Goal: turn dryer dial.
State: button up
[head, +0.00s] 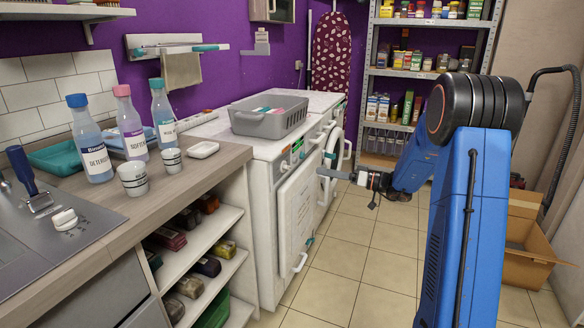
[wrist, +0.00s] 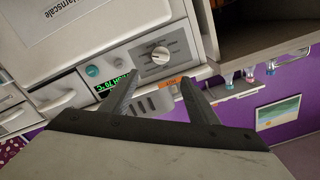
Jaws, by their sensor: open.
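A round silver-white dial (wrist: 160,55) with a pointer bar sits on the machine's light control panel in the wrist view. A teal button (wrist: 93,71) and a green-lit display (wrist: 115,80) are beside it on the same panel. My gripper (wrist: 161,80) is open and empty, its two dark fingers spread below the dial in the picture and apart from it. In the head view, my gripper (head: 322,172) is in front of the white machine's panel (head: 290,160). The dial cannot be made out clearly in the head view.
A grey basket (head: 269,120) stands on the machine top. A counter (head: 105,195) with several bottles and cups is to the left. Shelving (head: 425,75) stands at the back, and a cardboard box (head: 530,262) on the right. The tiled floor (head: 365,255) is clear before the machines.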

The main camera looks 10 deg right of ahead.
aim_at(286, 167)
jog(key=x, duration=1.4)
jog(key=shift+f, duration=0.1)
jog(key=c, duration=1)
